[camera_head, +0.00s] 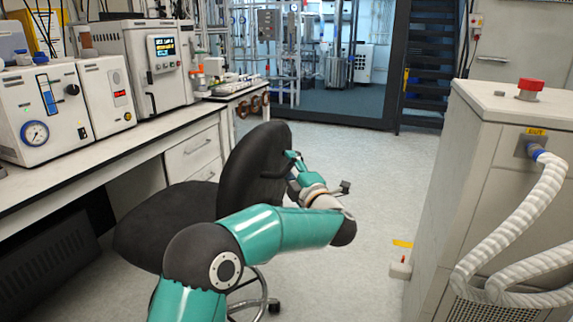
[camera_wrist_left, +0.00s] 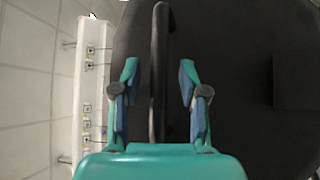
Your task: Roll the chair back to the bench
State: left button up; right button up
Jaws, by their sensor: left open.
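The black chair (camera_head: 258,160) stands on the floor beside the bench (camera_head: 120,155), its seat (camera_head: 160,218) on the bench side and its backrest on the right. My left arm reaches in front of the chair, hiding part of its seat and base. My left gripper (camera_head: 292,160) is at the rear of the backrest. In the left wrist view, my left gripper (camera_wrist_left: 158,85) is open, with its fingers on either side of a thin dark bar (camera_wrist_left: 159,45) on the chair back. Gaps show between bar and fingers. My right gripper is not in view.
A grey cabinet (camera_head: 490,150) with a red button and white corrugated hose (camera_head: 530,215) stands at the right. Instruments (camera_head: 145,65) stand on the bench. A drawer unit (camera_head: 195,155) is under it.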

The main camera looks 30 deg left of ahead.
pick_arm(q)
jog(key=shift+w+a, duration=0.15)
jog(key=shift+a, duration=0.1)
grip_shut()
